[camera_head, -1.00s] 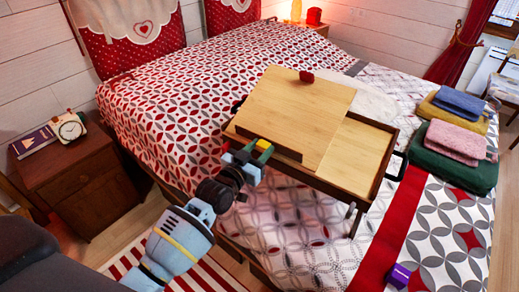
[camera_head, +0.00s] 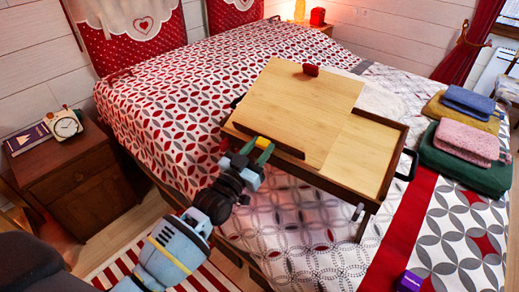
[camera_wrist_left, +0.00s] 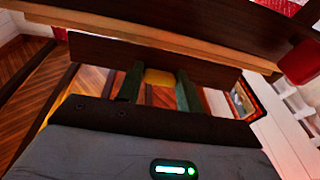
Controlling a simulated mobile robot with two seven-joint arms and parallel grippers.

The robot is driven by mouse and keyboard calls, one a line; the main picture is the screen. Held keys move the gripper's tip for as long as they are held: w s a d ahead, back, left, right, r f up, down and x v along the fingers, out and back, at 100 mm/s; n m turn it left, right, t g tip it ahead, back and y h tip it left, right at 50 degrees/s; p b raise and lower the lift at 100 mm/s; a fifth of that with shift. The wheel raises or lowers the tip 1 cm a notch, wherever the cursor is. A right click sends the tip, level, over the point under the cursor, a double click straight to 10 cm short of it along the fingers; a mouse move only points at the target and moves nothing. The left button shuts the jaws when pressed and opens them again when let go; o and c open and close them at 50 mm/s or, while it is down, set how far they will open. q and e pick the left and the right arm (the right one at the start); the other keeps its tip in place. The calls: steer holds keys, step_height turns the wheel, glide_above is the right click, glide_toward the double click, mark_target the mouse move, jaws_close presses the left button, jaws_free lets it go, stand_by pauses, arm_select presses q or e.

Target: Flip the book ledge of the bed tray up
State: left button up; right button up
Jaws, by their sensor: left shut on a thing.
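The wooden bed tray (camera_head: 381,150) stands on the bed with its light top panel (camera_head: 300,105) tilted up. The book ledge (camera_head: 287,148) is a dark strip along the panel's near lower edge. It also shows as a dark board across the left wrist view (camera_wrist_left: 100,55). The fingers also show in the left wrist view (camera_wrist_left: 160,80), reaching the ledge's edge. The fingers hide part of the contact. My right gripper is not in view.
A red object (camera_head: 310,70) sits at the panel's top edge. Folded towels (camera_head: 465,150) lie right of the tray, and a purple box (camera_head: 409,282) lies at the lower right. A nightstand (camera_head: 80,165) with a clock and book stands at the left.

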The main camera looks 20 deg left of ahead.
arm_select(q)
steer(key=o, duration=1)
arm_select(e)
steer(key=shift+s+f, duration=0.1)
arm_select(q)
steer(key=v, duration=0.7)
steer(key=shift+s+a+f, duration=0.1)
steer(key=shift+s, duration=0.3)
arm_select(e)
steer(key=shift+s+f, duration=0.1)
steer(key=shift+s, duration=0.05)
